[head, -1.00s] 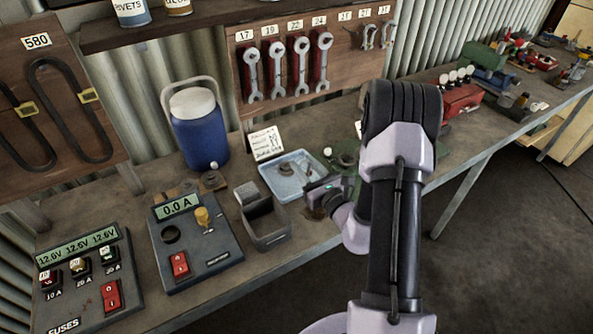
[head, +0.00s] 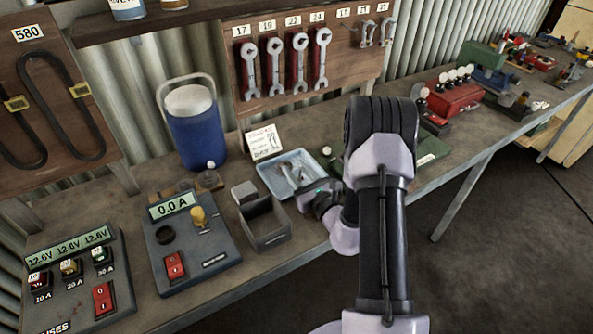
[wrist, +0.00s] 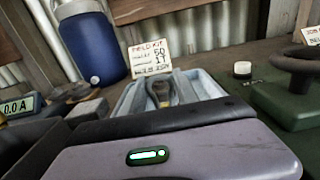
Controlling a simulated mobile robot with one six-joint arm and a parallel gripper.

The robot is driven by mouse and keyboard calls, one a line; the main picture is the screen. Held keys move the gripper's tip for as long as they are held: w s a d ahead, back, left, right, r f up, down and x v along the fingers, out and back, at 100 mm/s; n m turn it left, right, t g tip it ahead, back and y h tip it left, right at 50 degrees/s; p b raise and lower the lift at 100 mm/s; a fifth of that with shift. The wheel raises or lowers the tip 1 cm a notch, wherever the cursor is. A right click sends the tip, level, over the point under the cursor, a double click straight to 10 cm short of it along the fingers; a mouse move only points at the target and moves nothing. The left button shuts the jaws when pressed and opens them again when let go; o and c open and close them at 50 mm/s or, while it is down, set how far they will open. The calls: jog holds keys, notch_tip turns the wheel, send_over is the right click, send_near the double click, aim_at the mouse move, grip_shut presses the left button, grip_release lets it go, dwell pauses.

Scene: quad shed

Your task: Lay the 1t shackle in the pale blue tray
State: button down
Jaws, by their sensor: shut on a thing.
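The pale blue tray (head: 267,181) lies on the bench; its rim also shows in the wrist view (wrist: 128,100). My gripper (head: 296,177) reaches over the tray from the right in the head view. It is shut on a grey metal shackle, whose curved top shows in the wrist view (wrist: 160,88) inside the tray's outline. The gripper body hides the shackle's lower part and the tray's near side. I cannot tell whether the shackle touches the tray floor.
A handwritten card (head: 264,142) stands behind the tray. A grey open bin (head: 264,224) is at its left, with a blue jug (head: 194,130) further back. Shackles (head: 376,36) hang on the wall board.

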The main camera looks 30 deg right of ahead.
jog(key=c, duration=0.9)
grip_release()
